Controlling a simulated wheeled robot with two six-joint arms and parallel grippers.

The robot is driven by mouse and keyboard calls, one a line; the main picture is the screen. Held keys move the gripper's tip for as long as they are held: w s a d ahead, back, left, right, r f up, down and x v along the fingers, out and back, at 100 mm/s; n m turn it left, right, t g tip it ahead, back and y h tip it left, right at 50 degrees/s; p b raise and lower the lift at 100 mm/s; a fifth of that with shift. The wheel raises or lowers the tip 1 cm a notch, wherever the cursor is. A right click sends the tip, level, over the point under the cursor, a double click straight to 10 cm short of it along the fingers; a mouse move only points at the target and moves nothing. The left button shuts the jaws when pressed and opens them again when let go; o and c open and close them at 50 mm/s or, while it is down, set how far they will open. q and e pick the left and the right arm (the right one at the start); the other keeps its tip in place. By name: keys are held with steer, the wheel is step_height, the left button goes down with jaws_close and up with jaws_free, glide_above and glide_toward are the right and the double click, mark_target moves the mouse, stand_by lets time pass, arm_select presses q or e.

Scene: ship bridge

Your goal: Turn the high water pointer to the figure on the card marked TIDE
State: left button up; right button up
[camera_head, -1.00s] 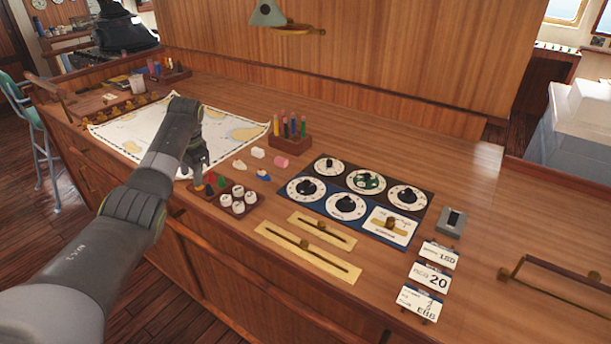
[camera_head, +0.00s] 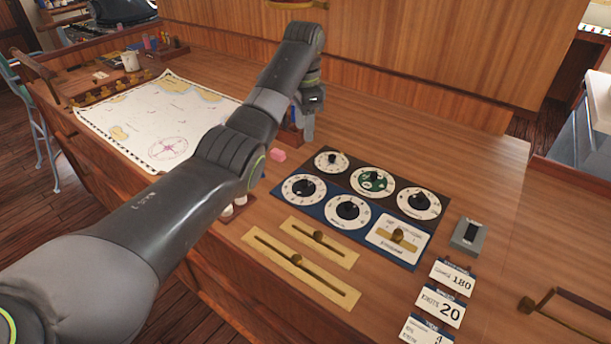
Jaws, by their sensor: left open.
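A dial panel (camera_head: 325,206) lies on the desk with several round dials and dark pointer knobs. Its back row has a small dial (camera_head: 332,161), a green-centred dial (camera_head: 371,181) and a white dial (camera_head: 419,203). Its front row has two more dials, left (camera_head: 304,188) and middle (camera_head: 347,210). I cannot read which is high water. Three cards stand at right: one with 180 (camera_head: 452,278), one with 20 (camera_head: 441,306), and a lowest one (camera_head: 425,331) showing a 4, cut off by the frame; its heading is unclear. My left gripper (camera_head: 307,134) hangs open behind and left of the panel, apart from it.
Brass slider plates (camera_head: 300,268) lie in front of the panel, and a grey switch box (camera_head: 468,236) to its right. A pink block (camera_head: 278,155) sits near my left arm, which hides most small pieces and the pen rack. A chart (camera_head: 150,122) covers the left desk.

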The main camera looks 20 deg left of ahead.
arm_select(q)
step_height(320, 180, down, 3)
steer(key=b, duration=0.1)
steer(key=p, duration=0.1)
glide_above(305, 180)
step_height(305, 180, down, 7)
steer(key=shift+s+f, duration=0.1)
steer(key=shift+s, duration=0.05)
step_height(305, 180, down, 5)
steer(key=shift+f+p, duration=0.15)
steer(key=shift+p, duration=0.3)
steer(key=shift+f, duration=0.4)
arm_select(e)
steer(key=shift+s+a, duration=0.15)
steer(key=shift+s, duration=0.05)
arm_select(q)
jaws_close()
arm_select(e)
steer(key=shift+w, duration=0.15)
